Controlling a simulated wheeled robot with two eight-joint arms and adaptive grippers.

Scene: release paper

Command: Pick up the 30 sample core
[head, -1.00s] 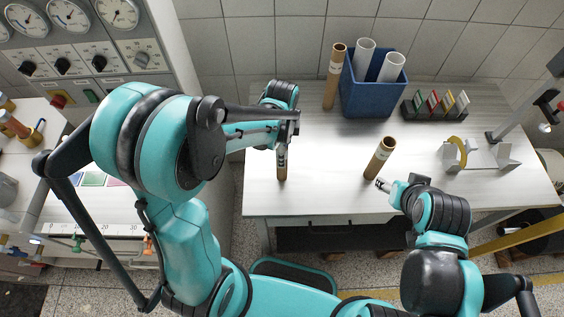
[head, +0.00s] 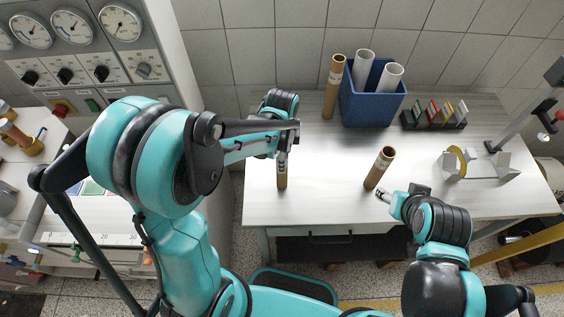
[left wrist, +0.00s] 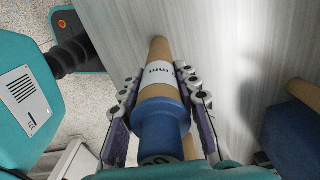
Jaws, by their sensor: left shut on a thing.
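My left gripper (head: 282,153) is shut on a brown cardboard core (head: 282,176) above the left part of the table. In the left wrist view this core (left wrist: 155,65) has a white label with dark marks and a blue section between the two fingers (left wrist: 160,108). A dark marking near the frame's bottom edge is cut off. I cannot tell whether the core's lower end touches the table.
A blue bin (head: 372,107) holding white tubes stands at the back, with another brown tube (head: 334,87) beside it. A rack of coloured cards (head: 434,112) and a metal stand with a yellow ring (head: 462,163) are on the right. The table's middle (head: 325,165) is clear.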

